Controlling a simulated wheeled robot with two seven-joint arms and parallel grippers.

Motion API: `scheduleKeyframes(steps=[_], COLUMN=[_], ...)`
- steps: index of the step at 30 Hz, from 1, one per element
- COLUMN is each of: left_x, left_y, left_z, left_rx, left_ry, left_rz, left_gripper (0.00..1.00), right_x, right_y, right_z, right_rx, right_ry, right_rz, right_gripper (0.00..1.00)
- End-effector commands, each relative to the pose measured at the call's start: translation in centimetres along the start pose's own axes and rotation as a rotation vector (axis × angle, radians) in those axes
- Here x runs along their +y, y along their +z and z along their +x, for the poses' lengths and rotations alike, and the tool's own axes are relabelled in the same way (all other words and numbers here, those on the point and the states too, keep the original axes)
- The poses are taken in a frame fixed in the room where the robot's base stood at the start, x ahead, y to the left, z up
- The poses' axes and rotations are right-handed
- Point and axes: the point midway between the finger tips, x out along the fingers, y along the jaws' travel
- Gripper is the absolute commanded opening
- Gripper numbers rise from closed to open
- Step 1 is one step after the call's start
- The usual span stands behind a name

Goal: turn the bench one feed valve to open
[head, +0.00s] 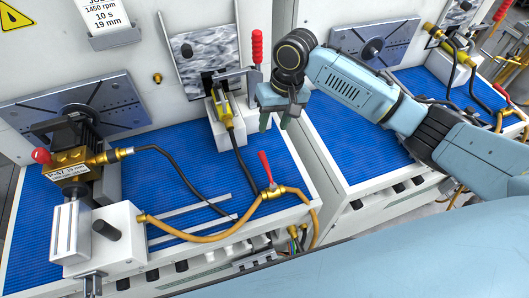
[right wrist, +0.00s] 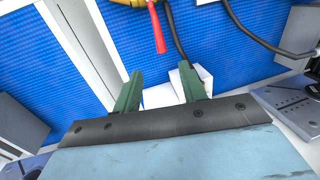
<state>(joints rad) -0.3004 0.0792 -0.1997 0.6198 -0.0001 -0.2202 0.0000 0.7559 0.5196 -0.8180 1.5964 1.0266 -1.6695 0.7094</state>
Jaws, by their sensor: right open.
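A small brass valve (head: 272,191) with a red lever (head: 265,167) sits in the yellow-brown hose line at the right front of the left bench's blue mat (head: 190,215). The lever points up and slightly left in the head view, across the hose. My right gripper (head: 278,120) is open and empty, above and behind the valve, apart from it. In the right wrist view its green fingers (right wrist: 160,88) are spread, and the red lever (right wrist: 156,30) shows beyond them near the top, with only part of the brass body (right wrist: 136,3) visible. My left gripper is not in view.
A toggle clamp with a red handle (head: 257,47) stands at the bench's back, close to my right gripper. A brass block labelled P-47 (head: 72,168) and a white fixture (head: 110,240) stand left. A second bench (head: 365,170) lies right, under my right arm. Black hoses cross the mat.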

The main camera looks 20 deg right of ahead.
Motion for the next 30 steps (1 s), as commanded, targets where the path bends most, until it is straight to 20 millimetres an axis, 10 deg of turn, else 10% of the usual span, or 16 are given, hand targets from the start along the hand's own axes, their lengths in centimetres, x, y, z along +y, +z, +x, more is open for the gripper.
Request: scheduleKeyframes(steps=[18, 30], left_x=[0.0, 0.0], left_y=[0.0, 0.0], left_z=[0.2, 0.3], left_rx=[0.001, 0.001], left_ry=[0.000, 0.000], left_rz=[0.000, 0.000], left_gripper=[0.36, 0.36], right_x=[0.0, 0.0], right_y=[0.1, 0.0], right_z=[11.2, 13.1], right_rx=[-0.001, 0.001], right_ry=[0.001, 0.000], right_rz=[0.000, -0.001], right_gripper=[0.42, 0.42])
